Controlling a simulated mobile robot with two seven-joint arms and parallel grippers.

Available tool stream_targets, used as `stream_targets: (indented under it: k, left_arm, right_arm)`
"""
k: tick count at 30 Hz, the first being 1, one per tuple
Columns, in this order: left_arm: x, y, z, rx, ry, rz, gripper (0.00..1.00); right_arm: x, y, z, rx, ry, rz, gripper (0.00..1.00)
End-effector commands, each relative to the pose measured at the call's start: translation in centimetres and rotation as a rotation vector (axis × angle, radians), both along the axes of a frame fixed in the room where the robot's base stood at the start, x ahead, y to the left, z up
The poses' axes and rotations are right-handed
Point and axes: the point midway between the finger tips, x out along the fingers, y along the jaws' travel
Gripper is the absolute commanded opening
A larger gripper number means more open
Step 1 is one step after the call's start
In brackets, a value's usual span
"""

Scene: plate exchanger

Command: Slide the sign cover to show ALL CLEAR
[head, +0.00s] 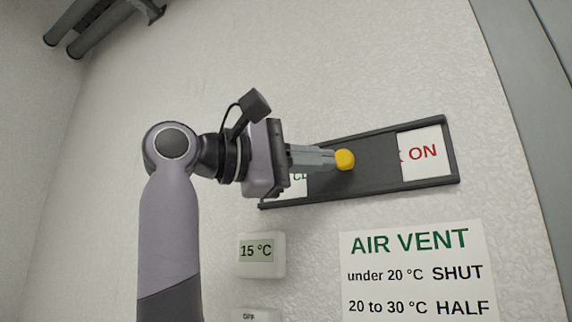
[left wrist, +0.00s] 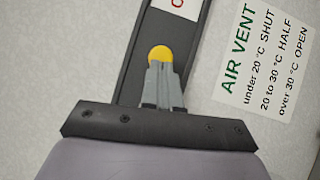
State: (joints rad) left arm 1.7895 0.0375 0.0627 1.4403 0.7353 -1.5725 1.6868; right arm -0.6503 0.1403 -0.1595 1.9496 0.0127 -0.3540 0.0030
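The sign frame (head: 452,150) is a dark, slightly tilted rail on the wall. Its dark grey sliding cover (head: 375,165) sits in the middle. Red letters ending in "ON" show on the white panel (head: 424,152) at the right, and a small bit of green lettering shows at the left, partly behind my gripper. A yellow knob (head: 345,160) stands out from the cover. My left gripper (head: 333,160) has its fingertips at the knob, and the left wrist view shows the knob (left wrist: 160,54) at their tips. The fingers look close together; their grip is unclear. My right gripper is not seen.
An AIR VENT notice (head: 417,275) hangs below the sign. A thermostat reading 15 °C (head: 261,254) is on the wall below left, with another small panel (head: 258,315) under it. Dark pipes (head: 100,25) run at the top left. The wall above the sign is clear.

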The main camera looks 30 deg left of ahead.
Motion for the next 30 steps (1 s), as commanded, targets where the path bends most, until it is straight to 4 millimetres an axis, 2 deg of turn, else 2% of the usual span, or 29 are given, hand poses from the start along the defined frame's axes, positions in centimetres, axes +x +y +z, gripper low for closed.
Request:
stream_targets:
  k: [3, 10, 16, 30]
  left_arm:
    - [-0.1, -2.5, -0.2, 0.002, 0.002, 0.0, 0.0]
    - [-0.2, -5.2, -0.1, 0.001, 0.005, 0.002, 0.0]
    - [-0.2, -5.9, -0.1, 0.0, 0.005, 0.004, 0.0]
    - [-0.1, -5.8, -0.1, 0.0, 0.006, 0.003, 0.0]
  right_arm:
    - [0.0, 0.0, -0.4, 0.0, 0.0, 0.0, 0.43]
    - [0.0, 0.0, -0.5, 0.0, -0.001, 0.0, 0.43]
    - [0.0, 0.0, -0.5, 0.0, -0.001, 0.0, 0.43]
    - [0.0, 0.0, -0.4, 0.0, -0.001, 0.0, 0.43]
